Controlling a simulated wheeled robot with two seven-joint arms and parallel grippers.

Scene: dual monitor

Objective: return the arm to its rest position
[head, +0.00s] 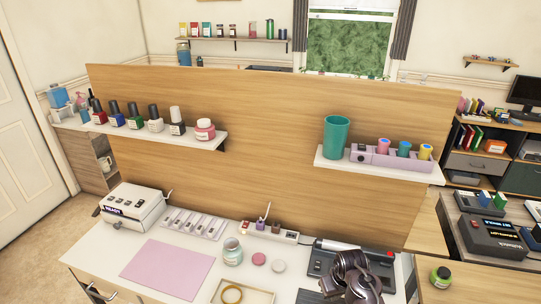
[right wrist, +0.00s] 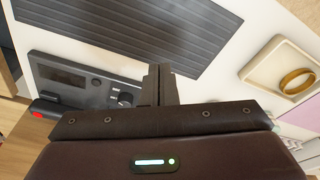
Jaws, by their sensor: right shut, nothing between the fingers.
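My right gripper (head: 350,272) is at the lower right of the head view, over the front of the dark desk device (head: 322,262). In the right wrist view its two fingers (right wrist: 158,85) are together with nothing between them. The device shows there too, with a screen, a knob and a red button. I cannot tell how high the fingers are above it. My left gripper and arm are not in view.
A ribbed dark panel (right wrist: 150,30) lies beside the device. A tray (right wrist: 258,68) holds a gold ring (right wrist: 296,82). A jar (head: 232,252) stands left of the gripper. A teal cup (head: 336,137) is on the right shelf, above the desk.

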